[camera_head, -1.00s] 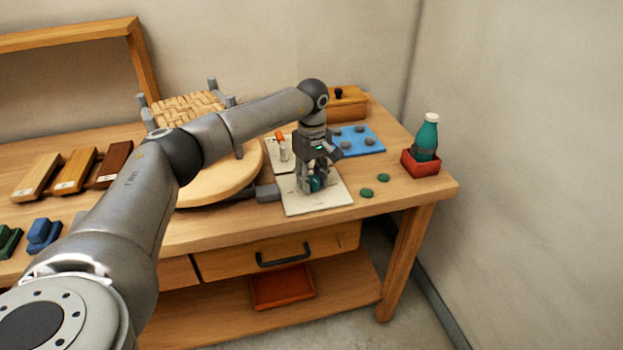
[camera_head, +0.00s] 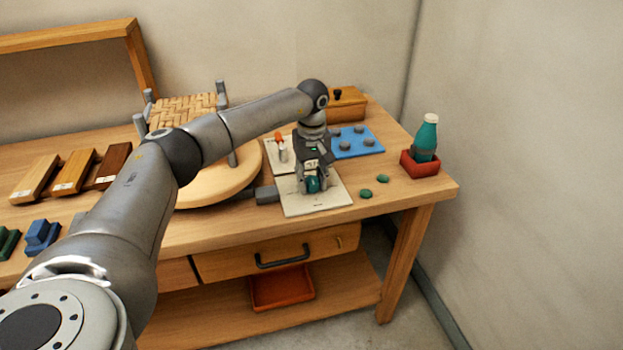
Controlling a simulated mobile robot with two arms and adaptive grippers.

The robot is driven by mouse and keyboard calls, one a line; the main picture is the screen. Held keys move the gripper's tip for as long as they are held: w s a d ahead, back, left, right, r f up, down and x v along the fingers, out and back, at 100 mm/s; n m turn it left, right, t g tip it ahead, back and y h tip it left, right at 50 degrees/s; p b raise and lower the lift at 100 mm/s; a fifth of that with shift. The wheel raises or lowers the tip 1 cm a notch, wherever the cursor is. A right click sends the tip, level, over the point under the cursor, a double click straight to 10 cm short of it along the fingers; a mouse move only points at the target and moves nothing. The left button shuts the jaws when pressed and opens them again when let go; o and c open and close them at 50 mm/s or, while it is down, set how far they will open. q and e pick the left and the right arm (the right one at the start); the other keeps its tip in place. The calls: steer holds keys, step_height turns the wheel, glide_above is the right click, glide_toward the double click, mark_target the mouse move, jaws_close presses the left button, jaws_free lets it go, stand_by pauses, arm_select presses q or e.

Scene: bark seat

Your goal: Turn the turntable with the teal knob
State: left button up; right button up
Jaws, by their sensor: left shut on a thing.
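The teal knob (camera_head: 313,184) stands on a pale plate (camera_head: 320,207) at the right of the bench, mostly hidden by my left gripper. My left gripper (camera_head: 314,187) points down and is shut on the knob. The turntable (camera_head: 222,190) is a round, light wooden disc to the left, partly behind my left arm. A small stool frame with grey posts and a woven seat (camera_head: 185,107) stands on it. A grey block (camera_head: 267,194) sits between the disc and the plate. My right gripper is not in view.
A blue board with grey discs (camera_head: 358,142) and a teal bottle (camera_head: 426,138) in a red holder (camera_head: 420,167) are to the right. Two green discs (camera_head: 366,193) lie near the plate. Wooden blocks (camera_head: 73,172) stand at left. A drawer (camera_head: 220,263) is below.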

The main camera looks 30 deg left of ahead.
mark_target(312, 178)
arm_select(q)
steer(key=o, duration=1)
steer(key=shift+r, duration=0.15)
step_height(312, 178, up, 12)
steer(key=shift+f, duration=0.1)
